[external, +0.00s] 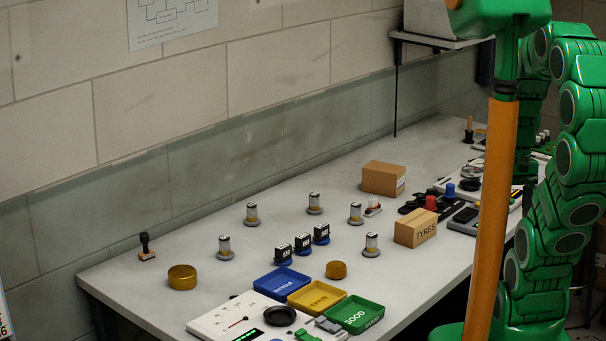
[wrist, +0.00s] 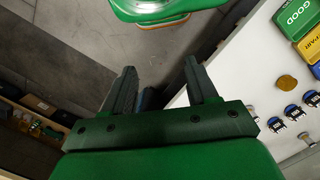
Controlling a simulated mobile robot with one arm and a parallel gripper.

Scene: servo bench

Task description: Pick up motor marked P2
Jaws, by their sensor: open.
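Three small dark blocks with white labels and blue bases stand in a row mid-bench, the left one (external: 284,254), the middle one (external: 303,244) and the right one (external: 321,234). Several upright silver-and-gold cylinders on grey round bases stand around them, one at the left (external: 224,248) and one at the right (external: 371,245). Their markings are too small to read, so I cannot tell which is P2. The labelled blocks also show at the right of the wrist view (wrist: 294,112). My gripper (wrist: 159,66) is open and empty, beside the bench over the floor. It is not clearly visible in the external view.
Blue (external: 282,285), yellow (external: 317,297) and green (external: 354,314) trays lie at the bench front. Brass-coloured round tins (external: 182,278) (external: 336,270) stand near them. Cardboard boxes (external: 383,178) (external: 416,227) stand farther along.

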